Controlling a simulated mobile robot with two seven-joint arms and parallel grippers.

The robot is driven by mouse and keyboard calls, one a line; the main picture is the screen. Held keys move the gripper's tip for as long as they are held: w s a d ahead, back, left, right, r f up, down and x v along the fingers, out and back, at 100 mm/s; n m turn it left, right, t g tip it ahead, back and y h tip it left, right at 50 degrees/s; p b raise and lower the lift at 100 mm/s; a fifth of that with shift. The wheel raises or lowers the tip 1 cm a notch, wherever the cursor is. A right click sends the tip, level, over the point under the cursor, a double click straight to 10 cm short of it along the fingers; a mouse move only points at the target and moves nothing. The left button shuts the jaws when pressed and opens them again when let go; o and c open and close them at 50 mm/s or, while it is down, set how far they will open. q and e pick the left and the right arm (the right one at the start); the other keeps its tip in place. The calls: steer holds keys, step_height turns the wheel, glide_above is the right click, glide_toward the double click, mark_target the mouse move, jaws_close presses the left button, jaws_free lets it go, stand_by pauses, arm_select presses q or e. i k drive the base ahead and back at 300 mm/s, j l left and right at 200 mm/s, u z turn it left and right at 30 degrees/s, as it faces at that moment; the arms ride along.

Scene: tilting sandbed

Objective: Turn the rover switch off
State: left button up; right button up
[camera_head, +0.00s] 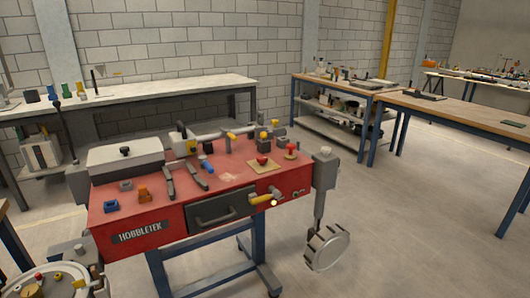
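A red workbench unit marked HOBBLETEK (125,219) stands in the middle of the camera_head view. A yellow lever-like handle (262,199) sticks out of its front at the right, with a small bright spot beside it. A red knob (263,160) sits on a tan plate on the red top, and another red-topped knob (291,149) is to its right. No part is labelled clearly enough to tell which is the rover switch or how it is set. I see neither of my grippers clearly.
The red top also holds a blue block (111,205), an orange piece (144,194) and two dark elongated pieces (196,177). A drawer (222,213) with a dark handle is in the front. A round metal wheel (327,248) hangs at the right. Open floor (400,245) lies right.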

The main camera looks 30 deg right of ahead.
mark_target(261, 159)
steer(key=i+l, duration=0.1)
steer(key=l, duration=0.4)
steer(key=i+l, duration=0.15)
steer(key=l, duration=0.3)
steer(key=i+l+u, duration=0.1)
steer(key=l, duration=0.4)
steer(key=i+l, duration=0.1)
steer(key=l, duration=0.4)
